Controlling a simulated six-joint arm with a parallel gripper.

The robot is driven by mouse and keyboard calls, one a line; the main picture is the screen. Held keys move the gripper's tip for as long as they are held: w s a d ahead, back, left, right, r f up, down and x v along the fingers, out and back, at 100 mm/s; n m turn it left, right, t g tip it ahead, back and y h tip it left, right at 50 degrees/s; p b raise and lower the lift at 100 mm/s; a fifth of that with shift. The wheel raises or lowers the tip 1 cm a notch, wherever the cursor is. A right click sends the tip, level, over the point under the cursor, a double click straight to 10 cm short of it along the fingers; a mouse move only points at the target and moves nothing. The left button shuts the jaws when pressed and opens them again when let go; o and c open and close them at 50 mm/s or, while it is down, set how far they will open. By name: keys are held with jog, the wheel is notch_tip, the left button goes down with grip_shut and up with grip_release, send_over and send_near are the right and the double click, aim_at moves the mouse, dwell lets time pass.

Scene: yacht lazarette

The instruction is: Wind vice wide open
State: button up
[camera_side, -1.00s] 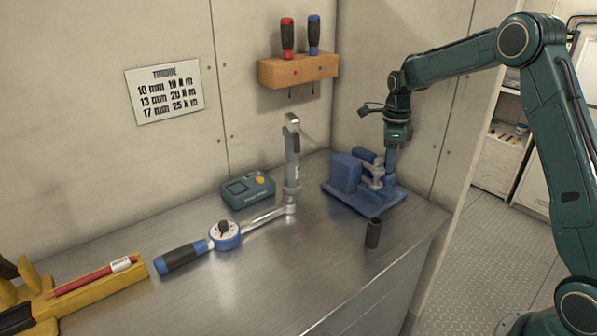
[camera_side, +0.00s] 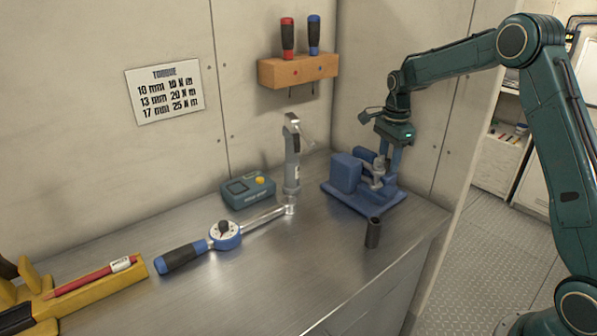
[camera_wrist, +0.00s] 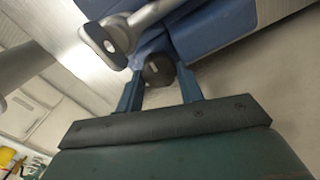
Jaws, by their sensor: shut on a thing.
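The blue vice (camera_side: 346,174) stands on its blue base plate at the bench's back right. Grey metal parts (camera_side: 376,168) sit on its right side, beneath my gripper. My gripper (camera_side: 387,166) points down at this side of the vice. In the wrist view, its two fingers (camera_wrist: 160,90) stand either side of a dark round knob (camera_wrist: 158,69) and are shut on it. A grey metal arm (camera_wrist: 120,38) and blue vice body (camera_wrist: 212,22) lie just beyond. The gap between the vice jaws cannot be made out clearly.
A dark socket (camera_side: 373,233) stands in front of the vice. A torque wrench (camera_side: 225,235), a teal device (camera_side: 248,190) and an upright grey tool (camera_side: 292,160) are to the left. A wooden screwdriver rack (camera_side: 298,71) hangs above. The front middle of the bench is clear.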

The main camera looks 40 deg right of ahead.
aim_at(389, 161)
jog(key=shift+n, duration=0.5)
jog(key=o, duration=1)
jog(key=shift+r, duration=0.15)
notch_tip(389, 161, up, 14)
jog(key=shift+f, duration=0.2)
